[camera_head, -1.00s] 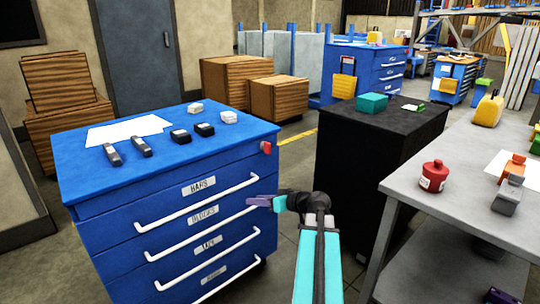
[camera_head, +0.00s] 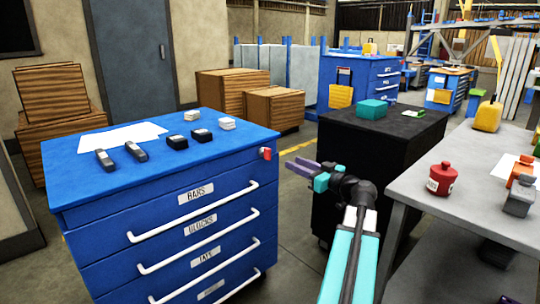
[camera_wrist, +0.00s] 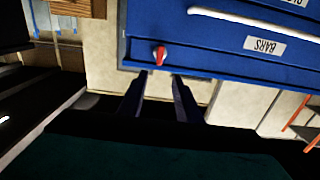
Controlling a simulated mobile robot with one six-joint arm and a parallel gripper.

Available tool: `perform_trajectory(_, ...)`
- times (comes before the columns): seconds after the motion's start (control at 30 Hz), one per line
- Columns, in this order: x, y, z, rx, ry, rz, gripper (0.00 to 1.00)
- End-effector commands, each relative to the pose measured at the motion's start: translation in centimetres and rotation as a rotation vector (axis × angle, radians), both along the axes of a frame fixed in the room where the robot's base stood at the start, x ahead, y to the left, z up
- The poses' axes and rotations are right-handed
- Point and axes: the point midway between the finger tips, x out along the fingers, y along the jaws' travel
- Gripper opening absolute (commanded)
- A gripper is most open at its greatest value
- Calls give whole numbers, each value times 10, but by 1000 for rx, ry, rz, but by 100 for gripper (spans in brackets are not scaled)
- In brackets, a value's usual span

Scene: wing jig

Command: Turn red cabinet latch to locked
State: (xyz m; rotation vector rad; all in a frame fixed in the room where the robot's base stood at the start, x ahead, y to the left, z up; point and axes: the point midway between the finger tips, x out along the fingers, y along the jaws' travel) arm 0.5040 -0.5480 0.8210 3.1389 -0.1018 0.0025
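The blue drawer cabinet (camera_head: 190,237) stands at left in the head view. Its red latch (camera_head: 265,153) sits at the upper right corner of the front face. In the wrist view the cabinet front appears upside down, with the red latch (camera_wrist: 159,55) just beyond the fingertips and its handle roughly upright in the picture. My gripper (camera_head: 304,168) is to the right of the latch in the head view, apart from it. In the wrist view my gripper (camera_wrist: 160,80) has its two dark fingers spread, with nothing between them.
A black cabinet (camera_head: 365,180) stands behind my arm. A grey workbench (camera_head: 450,219) with a red canister (camera_head: 441,179) is on the right. White drawer handles (camera_head: 195,213) stick out from the blue cabinet. Floor shows between the two cabinets.

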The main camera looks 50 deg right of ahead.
Motion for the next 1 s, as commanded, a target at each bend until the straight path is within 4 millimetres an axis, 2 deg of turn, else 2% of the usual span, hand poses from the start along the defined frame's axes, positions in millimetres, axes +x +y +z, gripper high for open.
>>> perform_trajectory(0.17, 6, -2, -1, 1, 0, -2, 31)
perform_trajectory(0.37, 26, -4, -1, 0, 1, -1, 31)
perform_trajectory(1.0, 115, -11, -1, 1, 1, -3, 31)
